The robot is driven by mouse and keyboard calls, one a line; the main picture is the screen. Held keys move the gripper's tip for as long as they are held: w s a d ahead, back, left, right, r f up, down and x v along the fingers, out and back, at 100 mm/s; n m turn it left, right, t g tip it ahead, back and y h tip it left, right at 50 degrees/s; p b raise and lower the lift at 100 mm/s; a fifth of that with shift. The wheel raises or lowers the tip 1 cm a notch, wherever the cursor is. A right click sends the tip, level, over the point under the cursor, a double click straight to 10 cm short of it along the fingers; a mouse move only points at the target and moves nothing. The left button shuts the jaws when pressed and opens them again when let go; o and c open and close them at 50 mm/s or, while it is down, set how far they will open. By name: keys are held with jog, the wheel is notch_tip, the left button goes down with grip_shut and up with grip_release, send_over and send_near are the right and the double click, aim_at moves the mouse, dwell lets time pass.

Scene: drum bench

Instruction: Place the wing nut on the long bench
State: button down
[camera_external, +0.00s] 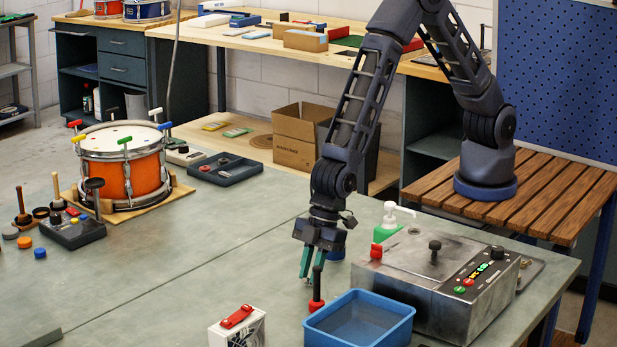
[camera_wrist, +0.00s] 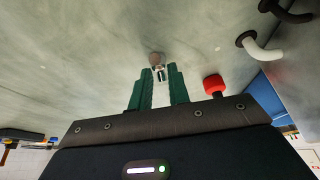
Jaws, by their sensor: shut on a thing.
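My gripper (camera_external: 311,268) points down over the grey-green work surface (camera_external: 200,260), just behind a red-based black-handled tool (camera_external: 316,304). In the wrist view its green fingers (camera_wrist: 161,72) are close together on a small pale metallic piece (camera_wrist: 160,73), which I take for the wing nut. A round brownish part shows at the fingertips; I cannot tell whether it belongs to the piece. The piece cannot be made out in the external view. A long wooden-topped bench (camera_external: 262,45) runs along the back wall; which surface is the named long bench is not certain.
A white box with a red handle (camera_external: 237,328) is in front. An orange drum (camera_external: 125,170) stands left. The middle surface is clear.

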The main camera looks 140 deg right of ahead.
jog(key=c, duration=1.3)
grip_release()
jog(key=shift+f, duration=0.1)
jog(key=s+a+f+v, duration=0.1)
jog(key=s+v, duration=0.1)
jog(key=v, duration=1.1)
jog(key=s+a+f+v, duration=0.1)
jog(key=s+v, duration=0.1)
jog(key=v, duration=1.2)
jog(key=s+a+r, duration=0.2)
jog(key=s+r, duration=0.6)
jog(key=s, duration=0.4)
jog(key=s+r, duration=0.1)
jog(key=s, duration=0.7)
jog(key=s+a+r, duration=0.1)
jog(key=s, duration=0.7)
jog(key=s+a+r, duration=0.1)
jog(key=s, duration=0.7)
jog(key=shift+s+a+r, duration=0.2)
jog(key=shift+s+a, duration=0.05)
jog(key=shift+s, duration=0.15)
